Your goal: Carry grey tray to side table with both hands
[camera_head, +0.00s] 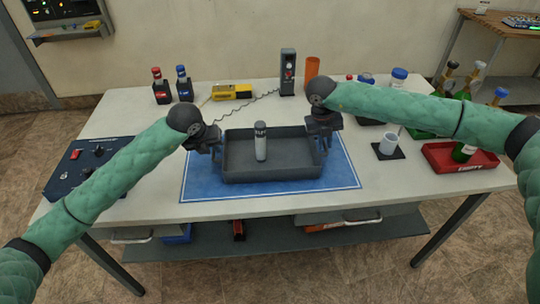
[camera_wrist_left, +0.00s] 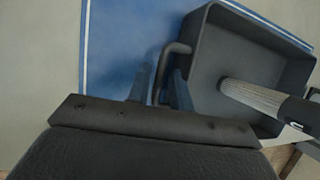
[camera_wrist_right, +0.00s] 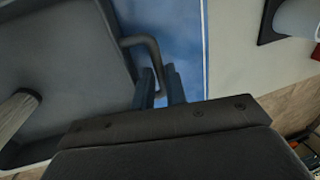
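The grey tray (camera_head: 272,176) sits on a blue mat on the white table, with a grey-white cylinder (camera_head: 260,142) standing upright in it. My left gripper (camera_head: 215,150) is at the tray's left handle (camera_wrist_left: 162,68). In the left wrist view its fingers (camera_wrist_left: 160,92) stand apart on either side of the bar, with gaps showing. My right gripper (camera_head: 325,142) is at the right handle (camera_wrist_right: 150,50). In the right wrist view its fingers (camera_wrist_right: 160,88) are close against the bar on both sides. A wooden-topped side table (camera_head: 490,25) stands at the back right.
The blue mat (camera_head: 200,185) surrounds the tray. A dark control box (camera_head: 90,165) lies to the left; a white cup (camera_head: 388,143) and a red tray (camera_head: 440,160) with bottles are to the right. A yellow device (camera_head: 232,92) and a dark upright unit (camera_head: 288,72) stand behind.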

